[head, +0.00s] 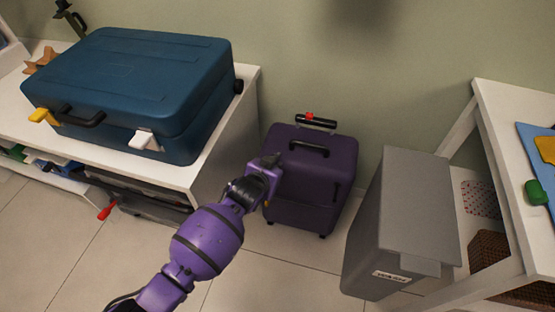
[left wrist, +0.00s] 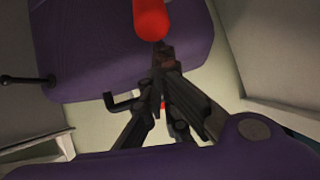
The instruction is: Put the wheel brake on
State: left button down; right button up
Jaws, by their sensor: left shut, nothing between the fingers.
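A purple suitcase (head: 325,168) stands upright on the floor against the wall, with small dark wheels at its base. Its black top handle bar (head: 322,123) carries a small red part (head: 309,116). My left gripper (head: 268,164) is at the upper left edge of the suitcase, shut and empty. In the left wrist view the suitcase's purple side (left wrist: 115,50) fills the upper left. The dark fingers of my left gripper (left wrist: 162,52) point at a rounded red piece (left wrist: 151,18), close to it; I cannot tell whether they touch. The wheel brake cannot be made out for certain.
A blue hard case (head: 135,85) lies on a white bench (head: 225,120) to the left. A grey bin (head: 400,215) stands close to the suitcase's right. A white table (head: 505,110) is at far right. Tiled floor is clear in front.

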pick_arm(q)
jog(key=shift+s+a+f, duration=0.1)
jog(key=shift+s+f, duration=0.1)
dwell(0.3)
